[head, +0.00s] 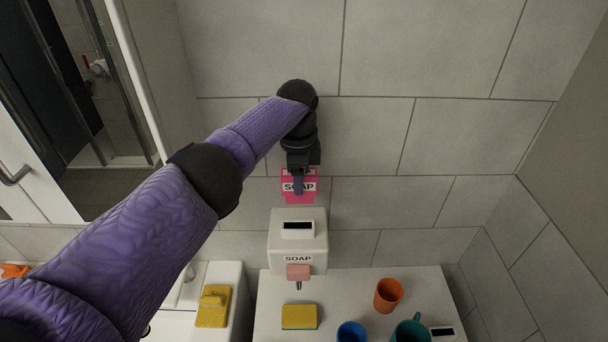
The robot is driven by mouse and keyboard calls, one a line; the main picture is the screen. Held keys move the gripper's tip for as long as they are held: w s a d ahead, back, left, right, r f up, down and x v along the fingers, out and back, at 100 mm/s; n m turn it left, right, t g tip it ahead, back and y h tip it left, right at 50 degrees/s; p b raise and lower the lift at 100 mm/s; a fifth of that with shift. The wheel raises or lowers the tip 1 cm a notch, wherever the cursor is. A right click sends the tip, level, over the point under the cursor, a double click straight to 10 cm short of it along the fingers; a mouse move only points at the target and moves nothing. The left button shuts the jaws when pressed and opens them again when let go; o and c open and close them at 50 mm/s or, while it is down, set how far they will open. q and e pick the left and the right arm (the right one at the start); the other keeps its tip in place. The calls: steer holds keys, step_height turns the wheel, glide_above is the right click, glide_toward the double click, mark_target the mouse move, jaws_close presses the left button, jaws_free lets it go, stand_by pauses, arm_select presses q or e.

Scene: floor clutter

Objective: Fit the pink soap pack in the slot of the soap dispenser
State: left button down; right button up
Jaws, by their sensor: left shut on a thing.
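The pink soap pack (298,197), with a white label reading SOAP, is held by my left gripper (299,182). The gripper points downward and is shut on the pack, with a finger across the label. The white soap dispenser (276,241) is on the tiled wall, below the pack in the head view. The dark slot (297,226) is in its top. The pack appears above and apart from the slot; the depth between them is hard to tell. The dispenser has a SOAP label and a pink push button at the front. My right gripper is not in view.
A white counter (350,288) below holds a yellow sponge (299,317), an orange cup (388,295), a blue cup (352,333) and a teal mug (411,331). The wall around the dispenser is clear.

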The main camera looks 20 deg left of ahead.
mark_target(296, 201)
arm_select(q)
steer(key=shift+d, duration=0.1)
steer(key=shift+s+r, duration=0.15)
steer(key=shift+s, duration=0.35)
steer(key=shift+w, duration=0.1)
step_height(296, 201, down, 6)
steer(key=b, duration=0.4)
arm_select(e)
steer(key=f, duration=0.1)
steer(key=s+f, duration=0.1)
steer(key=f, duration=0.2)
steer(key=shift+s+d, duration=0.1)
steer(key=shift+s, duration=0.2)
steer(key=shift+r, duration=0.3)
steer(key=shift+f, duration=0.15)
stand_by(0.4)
arm_select(q)
steer(key=shift+f, duration=0.4)
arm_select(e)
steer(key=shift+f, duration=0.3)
